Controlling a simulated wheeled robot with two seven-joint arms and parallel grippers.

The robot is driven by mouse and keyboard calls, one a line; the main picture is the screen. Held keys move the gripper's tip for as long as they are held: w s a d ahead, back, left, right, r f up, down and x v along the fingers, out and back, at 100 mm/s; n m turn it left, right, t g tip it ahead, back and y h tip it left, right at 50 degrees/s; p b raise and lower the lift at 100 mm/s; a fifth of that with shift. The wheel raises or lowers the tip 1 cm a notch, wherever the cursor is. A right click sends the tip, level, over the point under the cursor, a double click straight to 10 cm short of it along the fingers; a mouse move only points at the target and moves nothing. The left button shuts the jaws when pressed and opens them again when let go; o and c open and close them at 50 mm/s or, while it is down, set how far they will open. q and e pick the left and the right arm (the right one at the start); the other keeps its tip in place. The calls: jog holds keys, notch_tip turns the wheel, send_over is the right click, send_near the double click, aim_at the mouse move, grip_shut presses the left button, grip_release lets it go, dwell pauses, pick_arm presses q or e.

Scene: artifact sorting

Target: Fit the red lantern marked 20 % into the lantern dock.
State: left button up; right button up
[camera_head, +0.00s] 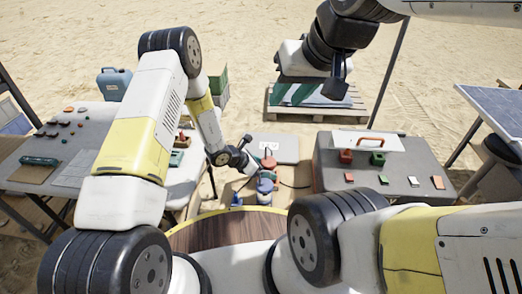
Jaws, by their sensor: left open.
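A small red lantern-like object (346,156) stands on the grey table (333,182) at the right, beside a similar green one (378,158). Any 20 % marking is too small to read. Another small red object (268,161) is near the middle, close to the fingers of my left gripper (250,157). The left gripper is open; whether it touches that object is unclear. My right gripper (339,92) hangs at the upper centre, well above and behind the right table; its jaw state is unclear. I cannot identify the lantern dock with certainty.
A white plate with an orange handle (367,141) lies on the right table, behind several small coloured pieces. Blue items (265,187) sit near the middle. A left table (72,182) holds small artifacts. A pallet (315,113) lies on sand behind.

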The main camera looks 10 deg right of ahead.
pick_arm(q)
jog(key=shift+v, duration=2.6)
